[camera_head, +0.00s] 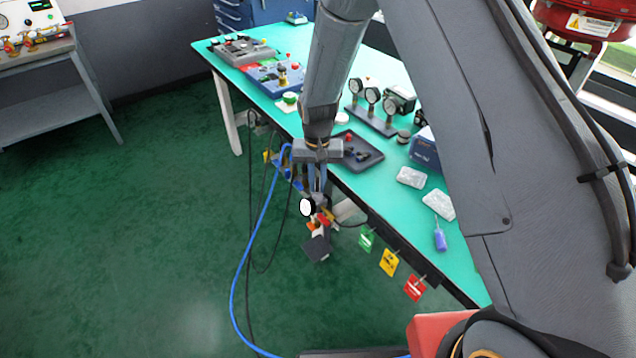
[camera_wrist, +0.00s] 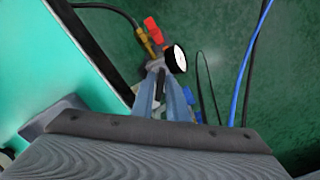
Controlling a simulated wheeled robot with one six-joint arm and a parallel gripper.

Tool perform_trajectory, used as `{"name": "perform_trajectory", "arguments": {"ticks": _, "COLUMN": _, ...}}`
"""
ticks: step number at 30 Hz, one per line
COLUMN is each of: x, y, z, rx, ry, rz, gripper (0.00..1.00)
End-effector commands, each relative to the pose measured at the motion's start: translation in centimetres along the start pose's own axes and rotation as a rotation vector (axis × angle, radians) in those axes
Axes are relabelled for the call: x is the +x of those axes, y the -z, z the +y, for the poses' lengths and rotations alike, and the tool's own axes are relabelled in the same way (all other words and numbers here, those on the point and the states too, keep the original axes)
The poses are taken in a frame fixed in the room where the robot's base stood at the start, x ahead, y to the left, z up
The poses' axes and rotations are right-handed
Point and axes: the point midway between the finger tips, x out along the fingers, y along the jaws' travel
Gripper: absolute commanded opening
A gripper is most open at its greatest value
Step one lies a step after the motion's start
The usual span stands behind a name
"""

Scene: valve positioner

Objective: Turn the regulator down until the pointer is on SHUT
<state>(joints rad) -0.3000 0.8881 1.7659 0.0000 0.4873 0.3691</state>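The regulator assembly hangs by the table's front edge, with a white-faced gauge (camera_head: 306,207), red-orange parts (camera_head: 322,219) and a dark block (camera_head: 317,247) below. In the wrist view the gauge (camera_wrist: 176,58) is seen at an angle, beside brass fittings (camera_wrist: 150,46) and red parts (camera_wrist: 153,31). My gripper (camera_head: 317,190) points down just above the assembly. Its blue-grey fingers (camera_wrist: 160,78) converge close to the gauge and fittings. Their tips overlap the assembly, so I cannot tell whether they touch or grip it. The pointer and any SHUT marking are too small to read.
A teal workbench (camera_head: 455,255) lies to the right, with a dark tray (camera_head: 358,150), gauges on a stand (camera_head: 372,95) and a purple-handled screwdriver (camera_head: 440,238). Green, yellow and red tags (camera_head: 389,262) hang from its edge. A blue hose (camera_head: 245,262) and black cables loop left over open floor.

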Motion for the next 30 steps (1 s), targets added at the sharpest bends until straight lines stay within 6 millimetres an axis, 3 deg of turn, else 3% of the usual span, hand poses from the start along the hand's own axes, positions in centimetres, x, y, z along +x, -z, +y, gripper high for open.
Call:
{"name": "perform_trajectory", "arguments": {"ticks": 2, "x": -0.01, "y": -0.01, "z": 0.00, "rx": 0.000, "ry": 0.000, "rz": 0.000, "gripper": 0.00}}
{"name": "perform_trajectory", "arguments": {"ticks": 15, "x": 0.01, "y": -0.02, "z": -0.01, "rx": -0.053, "ry": 0.000, "rz": 0.000, "gripper": 0.00}}
{"name": "perform_trajectory", "arguments": {"ticks": 30, "x": 0.02, "y": 0.02, "z": 0.00, "rx": -0.450, "ry": 0.000, "rz": 0.000, "gripper": 0.00}}
